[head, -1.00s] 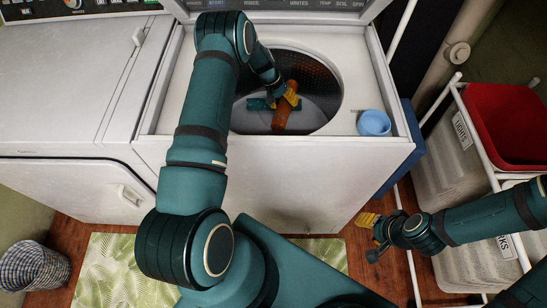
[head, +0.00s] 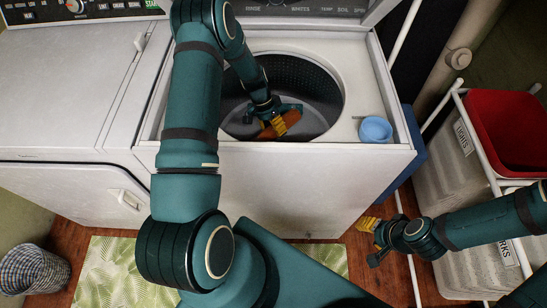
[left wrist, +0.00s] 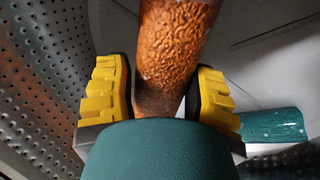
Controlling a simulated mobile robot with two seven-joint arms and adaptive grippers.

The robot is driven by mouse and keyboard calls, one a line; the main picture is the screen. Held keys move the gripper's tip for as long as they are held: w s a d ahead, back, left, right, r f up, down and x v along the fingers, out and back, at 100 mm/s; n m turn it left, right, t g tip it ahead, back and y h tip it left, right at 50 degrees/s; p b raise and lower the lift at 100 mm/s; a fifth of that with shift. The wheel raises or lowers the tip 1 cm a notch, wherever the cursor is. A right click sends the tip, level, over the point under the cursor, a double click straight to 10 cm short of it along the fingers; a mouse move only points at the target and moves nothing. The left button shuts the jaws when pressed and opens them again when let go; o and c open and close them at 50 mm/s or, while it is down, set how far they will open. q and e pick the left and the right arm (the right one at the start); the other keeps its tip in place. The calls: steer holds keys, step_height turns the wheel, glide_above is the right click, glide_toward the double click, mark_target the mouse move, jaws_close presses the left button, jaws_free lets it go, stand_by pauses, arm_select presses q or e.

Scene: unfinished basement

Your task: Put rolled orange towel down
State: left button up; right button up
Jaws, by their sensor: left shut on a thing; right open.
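The rolled orange towel (head: 288,121) is inside the open washer drum, seen in the head view. My left gripper (head: 268,126) reaches down into the drum and is shut on the towel. In the left wrist view the towel (left wrist: 178,45) runs up between the two yellow finger pads of the left gripper (left wrist: 162,95). The towel's lower end is hidden by my gripper body and the washer's front rim. My right gripper (head: 370,239) is open and empty, low in front of the washer's right side.
The washer (head: 255,190) has its top open. A teal item (left wrist: 272,125) lies in the drum beside the gripper. A cart with bins and a red basket (head: 505,125) stands right; a checkered basket (head: 35,267) is front left.

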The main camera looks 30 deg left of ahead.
arm_select(q)
steer(key=s+d+f, duration=0.1)
steer(key=s, duration=0.1)
steer(key=s+d, duration=0.1)
steer(key=s, duration=0.1)
steer(key=s+d+f, duration=0.1)
steer(key=s+d, duration=0.1)
steer(key=shift+s+f+b, duration=0.3)
steer(key=shift+f+b, duration=0.05)
steer(key=shift+w+f, duration=0.1)
steer(key=shift+f, duration=0.25)
steer(key=shift+f+b, duration=0.4)
steer(key=shift+f, duration=1.4)
steer(key=shift+f+b, duration=0.5)
steer(key=shift+f, duration=0.1)
steer(key=o, duration=1.1)
